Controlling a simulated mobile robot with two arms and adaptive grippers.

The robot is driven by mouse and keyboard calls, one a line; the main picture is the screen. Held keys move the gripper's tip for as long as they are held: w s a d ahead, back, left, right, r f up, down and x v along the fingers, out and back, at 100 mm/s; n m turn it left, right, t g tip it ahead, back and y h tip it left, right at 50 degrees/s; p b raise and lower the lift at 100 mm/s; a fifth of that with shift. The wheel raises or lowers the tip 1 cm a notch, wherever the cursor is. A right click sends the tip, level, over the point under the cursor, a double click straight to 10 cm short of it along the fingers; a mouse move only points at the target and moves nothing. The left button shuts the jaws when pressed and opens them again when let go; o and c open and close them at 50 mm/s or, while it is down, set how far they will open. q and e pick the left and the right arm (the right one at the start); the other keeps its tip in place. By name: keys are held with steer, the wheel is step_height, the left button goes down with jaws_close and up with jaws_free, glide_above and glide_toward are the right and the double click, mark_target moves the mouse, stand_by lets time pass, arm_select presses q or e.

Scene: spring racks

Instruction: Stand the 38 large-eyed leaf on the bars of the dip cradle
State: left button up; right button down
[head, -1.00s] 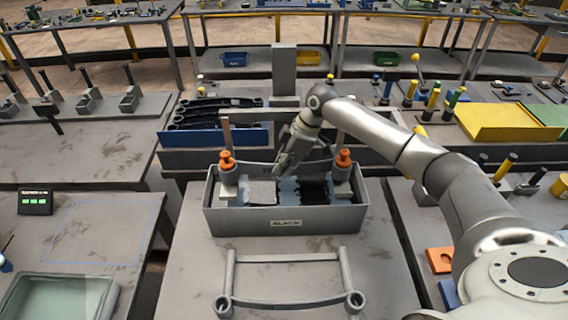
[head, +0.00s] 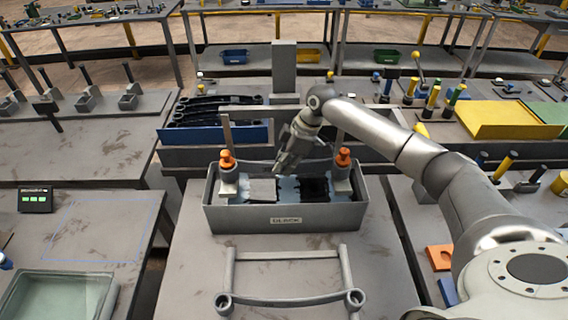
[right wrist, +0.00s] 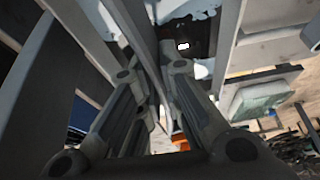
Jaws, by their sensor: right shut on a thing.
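My right gripper (head: 281,166) reaches down over the grey tank (head: 240,221) labelled BLACK, and is shut on a thin grey curved leaf (head: 262,163). The leaf runs on edge between two orange-topped fittings (head: 227,160) in the tank. In the right wrist view the leaf (right wrist: 150,50) passes between the fingers (right wrist: 165,95). An upright frame with two posts (head: 227,132) stands at the tank; I take it for the dip cradle. Whether the leaf touches its bars cannot be told; the gripper hides part of it. My left gripper is not in view.
A second curved leaf with large eyes (head: 290,301) lies with a bar frame (head: 285,255) on the front table. Dark leaves (head: 215,108) lie in a blue-fronted rack behind. A pale green tray (head: 55,297) stands at lower left. Table around the front frame is clear.

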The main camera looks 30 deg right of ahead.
steer(key=shift+w+r, duration=0.1)
steer(key=shift+r, duration=0.05)
steer(key=c, duration=1.5)
jaws_free()
steer(key=shift+s, duration=0.2)
steer(key=shift+o, duration=0.6)
steer(key=shift+s+f, duration=0.1)
steer(key=shift+f, duration=0.25)
steer(key=o, duration=0.3)
steer(key=shift+r, duration=0.15)
steer(key=shift+r, duration=0.15)
